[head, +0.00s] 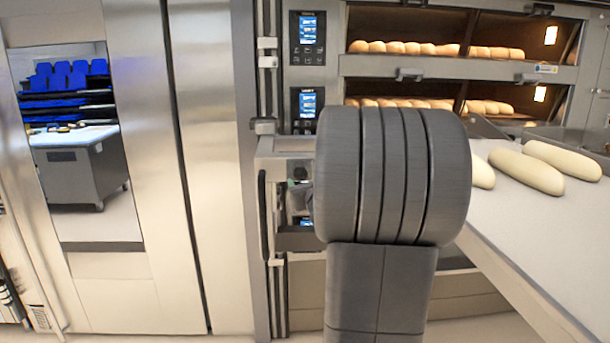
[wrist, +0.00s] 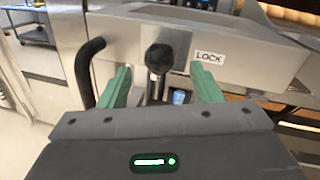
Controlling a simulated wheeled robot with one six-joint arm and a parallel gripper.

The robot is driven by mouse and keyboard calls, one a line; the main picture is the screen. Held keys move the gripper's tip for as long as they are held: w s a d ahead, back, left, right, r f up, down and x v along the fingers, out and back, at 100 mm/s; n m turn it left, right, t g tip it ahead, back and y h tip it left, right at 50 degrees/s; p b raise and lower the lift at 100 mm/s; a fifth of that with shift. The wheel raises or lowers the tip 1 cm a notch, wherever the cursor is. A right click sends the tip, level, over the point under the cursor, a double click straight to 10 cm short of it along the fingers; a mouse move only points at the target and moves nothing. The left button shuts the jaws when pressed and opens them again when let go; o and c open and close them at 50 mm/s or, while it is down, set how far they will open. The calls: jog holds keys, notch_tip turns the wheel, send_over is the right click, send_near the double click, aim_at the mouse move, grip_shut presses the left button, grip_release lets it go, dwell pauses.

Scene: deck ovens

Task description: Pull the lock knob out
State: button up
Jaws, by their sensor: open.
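The lock knob (wrist: 159,58) is a round black ball on a short metal stem, on the front of a steel housing in the wrist view. A white label reading LOCK (wrist: 208,56) is to its right. My gripper (wrist: 160,72) has two green fingers spread wide, one on each side of the knob, with clear gaps to it. The fingers are not closed on anything. In the head view my arm covers most of the gripper and the area around the knob.
A curved black handle (wrist: 86,72) stands close left of the left finger. In the head view, deck ovens (head: 408,66) with loaves are behind my arm. A loading board (head: 525,230) with pale dough pieces extends at right. Steel doors (head: 215,180) stand at left.

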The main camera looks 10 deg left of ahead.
aim_at(302, 176)
jog(key=shift+p+x, duration=0.35)
jog(key=shift+x, duration=1.35)
jog(key=shift+c, duration=0.2)
grip_shut()
jog(key=shift+s+d+b, duration=0.15)
jog(key=shift+s+b, duration=0.3)
jog(key=shift+s, duration=0.15)
jog(key=shift+s+d+b, duration=0.15)
jog(key=shift+s+b, duration=0.25)
jog(key=shift+s, duration=0.2)
jog(key=shift+f, duration=0.1)
jog(key=shift+o, duration=0.2)
grip_release()
jog(key=shift+s, duration=0.1)
jog(key=b+v, duration=0.1)
jog(key=v, duration=1.3)
jog(key=shift+b, duration=0.3)
